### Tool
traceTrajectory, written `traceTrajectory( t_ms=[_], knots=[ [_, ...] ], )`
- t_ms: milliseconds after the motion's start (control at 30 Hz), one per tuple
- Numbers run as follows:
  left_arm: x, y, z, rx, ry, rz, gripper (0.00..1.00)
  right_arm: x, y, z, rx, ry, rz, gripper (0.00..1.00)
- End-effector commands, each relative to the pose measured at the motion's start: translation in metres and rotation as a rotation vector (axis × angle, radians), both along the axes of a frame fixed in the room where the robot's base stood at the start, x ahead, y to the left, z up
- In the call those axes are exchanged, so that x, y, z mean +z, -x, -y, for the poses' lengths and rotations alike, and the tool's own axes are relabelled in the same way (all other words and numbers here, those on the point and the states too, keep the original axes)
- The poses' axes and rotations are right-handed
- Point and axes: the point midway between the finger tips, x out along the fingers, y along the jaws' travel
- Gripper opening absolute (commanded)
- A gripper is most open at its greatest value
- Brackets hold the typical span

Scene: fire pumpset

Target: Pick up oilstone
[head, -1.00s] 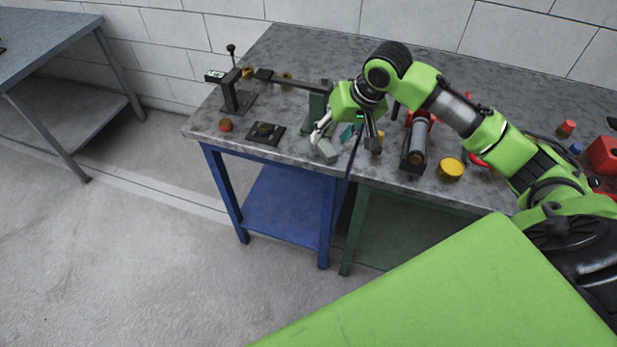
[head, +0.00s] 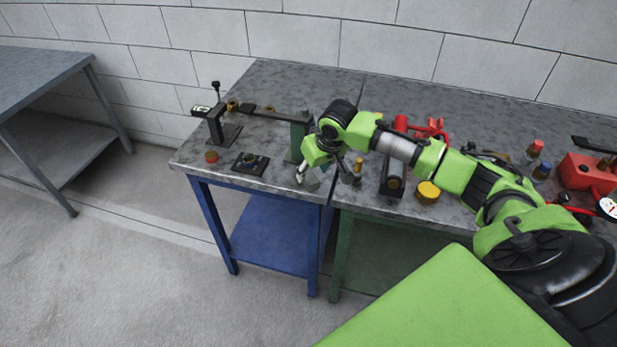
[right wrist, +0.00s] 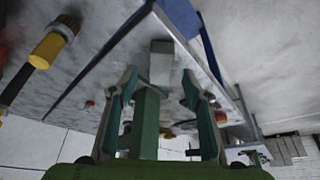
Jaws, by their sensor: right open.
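A small grey block that looks like the oilstone (head: 313,181) lies near the front edge of the workbench. In the right wrist view the grey block (right wrist: 162,62) is ahead, lined up between the two fingertips. My right gripper (head: 329,172) is over the bench at the block, with its fingers spread. In the right wrist view my right gripper (right wrist: 160,86) is open and nothing is clamped in it. The arm hides part of the area behind the block. My left gripper does not show.
A green post (head: 298,140) with a dark bar stands just behind the block. A black plate (head: 250,162) lies to the left. A yellow-capped piece (head: 428,192) and a dark stand with a cylinder (head: 393,182) are to the right. The bench's front edge is close.

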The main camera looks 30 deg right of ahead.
Motion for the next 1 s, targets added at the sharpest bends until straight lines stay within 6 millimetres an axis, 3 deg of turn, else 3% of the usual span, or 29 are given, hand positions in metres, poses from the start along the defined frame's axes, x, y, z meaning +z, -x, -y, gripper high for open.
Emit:
traceTrajectory(
  t_ms=[233, 533, 567, 700, 1000],
  knots=[
    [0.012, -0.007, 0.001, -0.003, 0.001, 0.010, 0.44, -0.029, -0.012, 0.000, -0.001, 0.000, -0.001, 0.44],
    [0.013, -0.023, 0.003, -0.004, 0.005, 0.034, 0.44, -0.034, -0.014, 0.000, 0.000, 0.000, 0.000, 0.44],
    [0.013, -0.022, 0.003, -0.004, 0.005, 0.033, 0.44, -0.034, -0.014, 0.000, 0.000, 0.000, 0.000, 0.39],
    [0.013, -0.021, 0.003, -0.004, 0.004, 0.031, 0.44, -0.034, -0.014, 0.000, 0.000, 0.000, 0.000, 0.03],
    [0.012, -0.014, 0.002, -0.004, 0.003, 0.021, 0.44, -0.033, -0.014, 0.000, 0.000, 0.000, 0.002, 0.00]
  ],
)
